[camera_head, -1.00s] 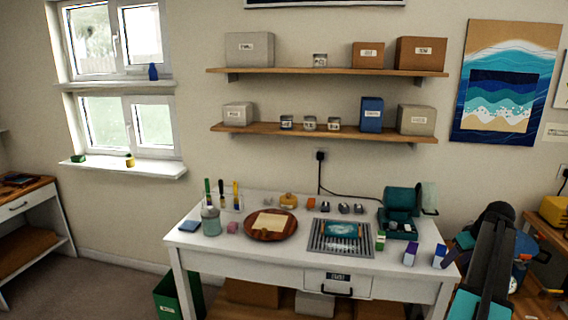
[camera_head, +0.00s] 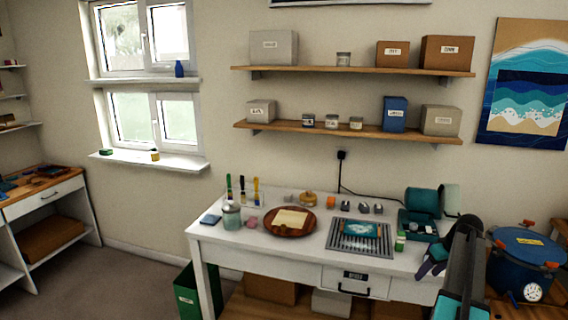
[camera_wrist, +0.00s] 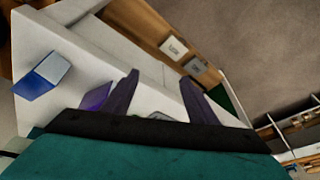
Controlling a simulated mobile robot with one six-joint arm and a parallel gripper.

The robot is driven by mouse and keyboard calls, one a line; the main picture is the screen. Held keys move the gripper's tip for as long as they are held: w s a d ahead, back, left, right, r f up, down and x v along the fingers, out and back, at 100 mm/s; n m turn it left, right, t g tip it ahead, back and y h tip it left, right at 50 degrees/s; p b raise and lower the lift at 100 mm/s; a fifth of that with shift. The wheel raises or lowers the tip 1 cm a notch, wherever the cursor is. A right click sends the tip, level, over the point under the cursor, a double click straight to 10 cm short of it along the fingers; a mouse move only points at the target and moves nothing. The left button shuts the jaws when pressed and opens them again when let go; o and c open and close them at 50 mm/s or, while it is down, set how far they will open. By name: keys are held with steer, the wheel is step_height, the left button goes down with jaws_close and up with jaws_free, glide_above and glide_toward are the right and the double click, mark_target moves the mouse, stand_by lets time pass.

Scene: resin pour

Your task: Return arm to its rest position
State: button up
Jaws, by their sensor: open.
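My gripper (camera_head: 430,264) shows in the head view at the front right corner of the white worktable, its dark purple fingers beside the dark arm links. In the wrist view its two fingers (camera_wrist: 160,78) are spread apart with nothing between them. The white table (camera_wrist: 60,40) lies beyond the fingers there. I cannot tell the exact gap between fingers and table.
A blue pot (camera_head: 527,262) with a gauge is at right. Floor at left front is clear.

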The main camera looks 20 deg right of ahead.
steer(key=w+a+f+n+g+y+b, duration=0.15)
steer(key=w+a+f, duration=0.25)
steer(key=a+f, duration=0.95)
steer(key=w+a+f+n+g+y, duration=0.1)
steer(key=w+a+f+n+g, duration=0.15)
steer(key=a+f, duration=1.1)
steer(key=s+a+f+g, duration=0.1)
steer(key=s+a+f, duration=0.2)
steer(key=a, duration=0.4)
steer(key=s+a+f+n+g, duration=0.1)
steer(key=s+a+f, duration=0.15)
steer(key=a, duration=0.45)
steer(key=s+a+f+g, duration=0.1)
steer(key=s+a+f, duration=0.15)
steer(key=a, duration=0.45)
steer(key=s+a+f+g+b, duration=0.1)
steer(key=s+a+f+b, duration=0.1)
steer(key=s+a+f, duration=0.55)
steer(key=s+a+f+m+g+h, duration=0.1)
steer(key=s+m, duration=0.1)
steer(key=s, duration=0.6)
steer(key=s+a+f+m+h, duration=0.1)
steer(key=s+a+m+h, duration=0.1)
steer(key=s, duration=0.7)
steer(key=shift+a+g, duration=0.2)
steer(key=shift+g, duration=0.2)
